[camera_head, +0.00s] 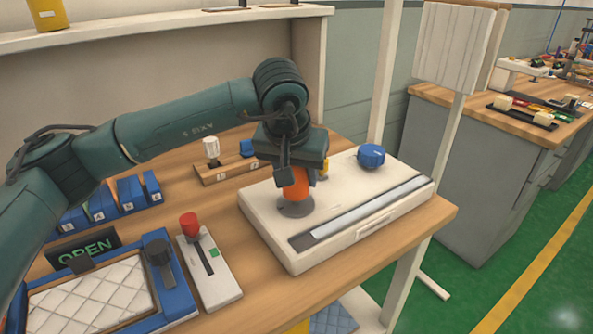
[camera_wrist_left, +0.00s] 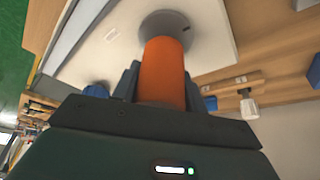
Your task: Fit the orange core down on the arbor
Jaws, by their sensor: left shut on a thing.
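The orange core (camera_head: 295,184) stands about upright between the fingers of my left gripper (camera_head: 298,170), which is shut on it. Its lower end appears at or just above a round grey flange (camera_head: 296,208) on the white base unit (camera_head: 270,232). In the left wrist view the core (camera_wrist_left: 162,70) runs from between the fingers (camera_wrist_left: 160,90) to the grey flange (camera_wrist_left: 166,24). The arbor's post is hidden, and I cannot tell whether the core touches the flange. My right gripper is not in view.
The white unit carries a blue knob (camera_head: 371,156) and a long metal strip (camera_head: 365,208). A wooden block with a white knob (camera_head: 211,148) stands behind. A red-knobbed lever box (camera_head: 210,268), blue holders (camera_head: 110,200) and a quilted pad in a blue frame (camera_head: 90,297) lie left.

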